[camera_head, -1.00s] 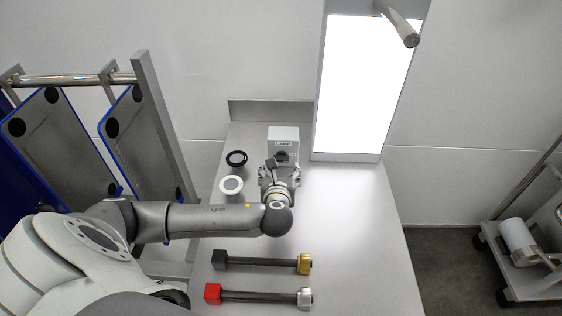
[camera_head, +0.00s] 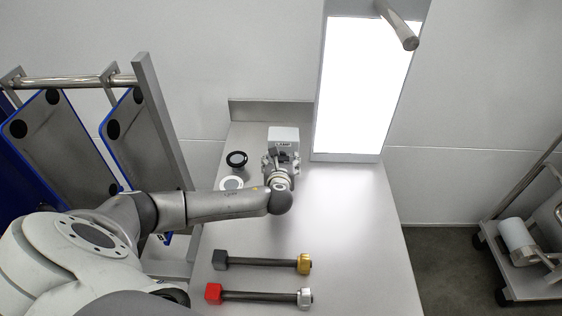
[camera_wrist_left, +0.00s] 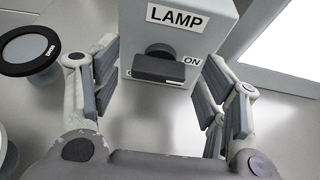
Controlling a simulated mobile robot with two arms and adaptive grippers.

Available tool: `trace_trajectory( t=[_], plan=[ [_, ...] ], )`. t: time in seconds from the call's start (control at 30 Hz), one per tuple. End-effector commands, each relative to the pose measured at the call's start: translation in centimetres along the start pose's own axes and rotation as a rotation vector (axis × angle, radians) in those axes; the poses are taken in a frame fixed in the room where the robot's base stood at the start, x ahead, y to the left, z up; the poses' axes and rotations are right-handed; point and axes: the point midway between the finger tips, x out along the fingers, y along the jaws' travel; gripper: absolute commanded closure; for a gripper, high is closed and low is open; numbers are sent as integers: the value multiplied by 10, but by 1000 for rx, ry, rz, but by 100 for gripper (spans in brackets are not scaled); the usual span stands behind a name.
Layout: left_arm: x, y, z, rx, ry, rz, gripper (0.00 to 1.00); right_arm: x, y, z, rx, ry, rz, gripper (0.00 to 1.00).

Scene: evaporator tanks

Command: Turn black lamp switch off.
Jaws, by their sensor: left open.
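The lamp switch box (camera_head: 284,134) is a light grey box labelled LAMP, standing at the back of the steel table beside the lit lamp panel (camera_head: 365,90). In the left wrist view the black lamp switch (camera_wrist_left: 160,68) is a knob with its bar lying sideways, its right end at the ON label. My left gripper (camera_head: 281,160) is in front of the box. In the left wrist view its open fingers (camera_wrist_left: 160,90) stand on either side of the knob, apart from it. The knob is mostly hidden in the head view. My right gripper is not in view.
Two dark bars, one with a gold end (camera_head: 304,263) and one with a red end (camera_head: 213,293), lie at the table's front. The table's right side is clear.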

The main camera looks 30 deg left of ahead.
Motion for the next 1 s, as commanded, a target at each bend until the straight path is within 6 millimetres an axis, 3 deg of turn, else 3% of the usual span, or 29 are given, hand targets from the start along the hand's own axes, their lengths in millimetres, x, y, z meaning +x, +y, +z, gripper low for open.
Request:
trace_trajectory(
  t=[0.07, 0.37, 0.67, 1.0],
  plan=[
    [0, 0, 0, 0, 0, 0, 39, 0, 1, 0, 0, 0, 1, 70],
    [0, 0, 0, 0, 0, 0, 77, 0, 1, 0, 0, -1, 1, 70],
    [-1, -1, 2, 34, 1, 13, 78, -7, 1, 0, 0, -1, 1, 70],
    [-3, -5, 4, 234, 2, 97, 78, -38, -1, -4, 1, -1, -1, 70]
  ],
)
